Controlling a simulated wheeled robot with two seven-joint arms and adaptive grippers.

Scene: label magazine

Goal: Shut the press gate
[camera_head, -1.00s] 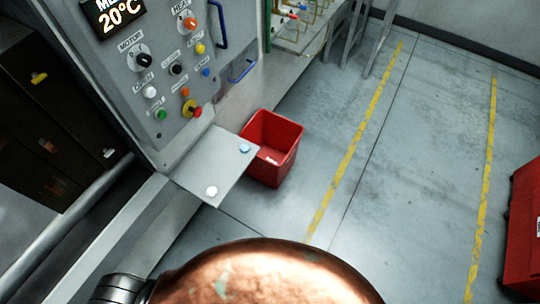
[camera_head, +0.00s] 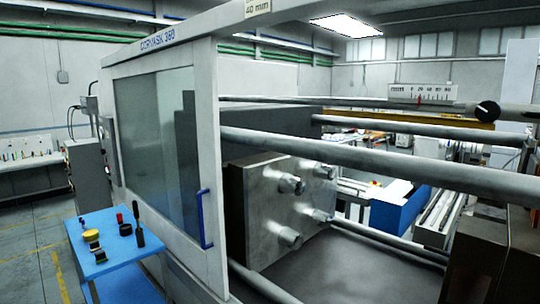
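The press gate (camera_head: 150,130) is a white-framed panel with a large window, at the left of the press. Its blue upright handle (camera_head: 202,220) is on the lower right part of its frame. To the right of the gate the press is open, and the metal platen (camera_head: 262,215) with several round bolts shows inside. Neither of my grippers is in view, and nothing is seen touching the handle.
Long tie bars (camera_head: 400,165) run across the open bay. A blue table (camera_head: 110,245) with small tools stands in front of the gate at the lower left. A grey cabinet (camera_head: 88,180) stands behind it. Floor shows at the far left.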

